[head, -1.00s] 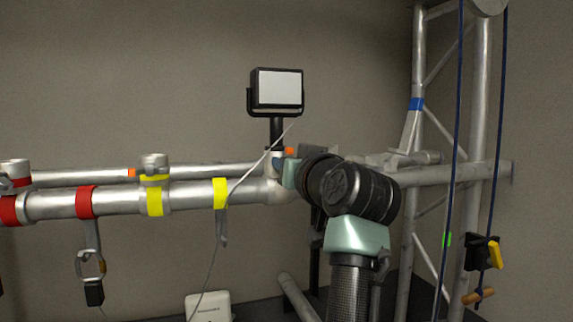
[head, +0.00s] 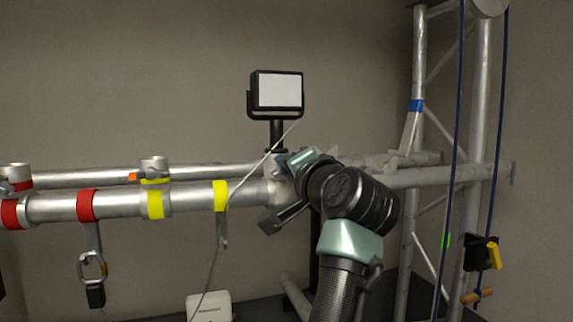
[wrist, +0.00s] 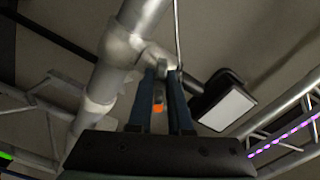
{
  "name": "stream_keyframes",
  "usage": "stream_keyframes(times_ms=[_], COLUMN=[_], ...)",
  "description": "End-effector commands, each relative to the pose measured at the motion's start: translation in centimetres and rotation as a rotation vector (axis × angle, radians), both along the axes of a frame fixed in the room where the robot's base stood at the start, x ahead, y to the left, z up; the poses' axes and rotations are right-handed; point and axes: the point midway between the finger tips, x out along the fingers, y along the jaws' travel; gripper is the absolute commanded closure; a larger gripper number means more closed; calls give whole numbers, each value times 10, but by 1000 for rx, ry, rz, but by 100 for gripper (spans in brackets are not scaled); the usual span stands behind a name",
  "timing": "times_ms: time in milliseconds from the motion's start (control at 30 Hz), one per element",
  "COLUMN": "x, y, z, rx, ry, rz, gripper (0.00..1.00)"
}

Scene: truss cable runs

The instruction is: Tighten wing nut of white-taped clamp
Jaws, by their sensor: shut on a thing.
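My gripper (wrist: 162,74) is at the truss joint below the floodlight. In the wrist view its two dark fingers stand close together, with an orange wing nut (wrist: 158,106) between them. The clamp (wrist: 150,54) sits on the silver tube just past the fingertips. In the head view my wrist covers most of this spot, and only a pale part of the clamp (head: 272,164) shows under the lamp post. I cannot make out white tape on it. The orange part is hidden in the head view.
A floodlight (head: 278,92) stands above the clamp, with a thin white cable (head: 250,170) running down past it. Yellow (head: 220,196) and red (head: 88,205) bands mark the front tube. Blue ropes (head: 456,150) hang at the right by the truss tower.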

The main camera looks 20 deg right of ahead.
Motion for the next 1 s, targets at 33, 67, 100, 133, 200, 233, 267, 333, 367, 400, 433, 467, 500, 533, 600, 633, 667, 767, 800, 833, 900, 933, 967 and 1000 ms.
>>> stream_keyframes(times_ms=[33, 67, 100, 133, 200, 233, 267, 333, 367, 400, 433, 467, 500, 533, 600, 633, 667, 767, 800, 833, 900, 933, 967, 1000], x=[0, 0, 0, 0, 0, 0, 0, 0, 0, 0, 0, 0, 0, 0, 0, 0, 0, 0, 0, 0, 0, 0, 0, 0], y=[1, 1, 1, 0, 1, 1, 1, 0, 0, 1, 1, 1, 1, 1, 0, 0, 0, 0, 0, 0, 0, 0, 0, 0], z=[0, 0, 0, 0, 0, 0, 0, 0, 0, 0, 0, 0, 0, 0, 0, 0, -1, -1, -1, -1, -1, -1, -1, -1], rx=[45, 72, 108, 135, 195, 219, 243, 295, 316, 340, 359, 375, 397, 411, 440, 450, 461, 485, 493, 497, 505, 508, 509, 511], ry=[2, 2, 2, 2, 3, 3, 3, 3, 3, 3, 4, 4, 4, 4, 4, 5, 5, 5, 5, 5, 5, 5, 5, 5], rz=[1, 1, 1, 0, 1, 1, 1, 1, 1, 1, 1, 1, 1, 1, 1, 0, 0, 0, 0, 0, 0, 0, 0, 0], gripper=[100, 100, 100, 100, 100, 100, 100, 100, 100, 100, 100, 100, 100, 100, 100, 100, 100, 100, 100, 100, 100, 100, 100, 100])
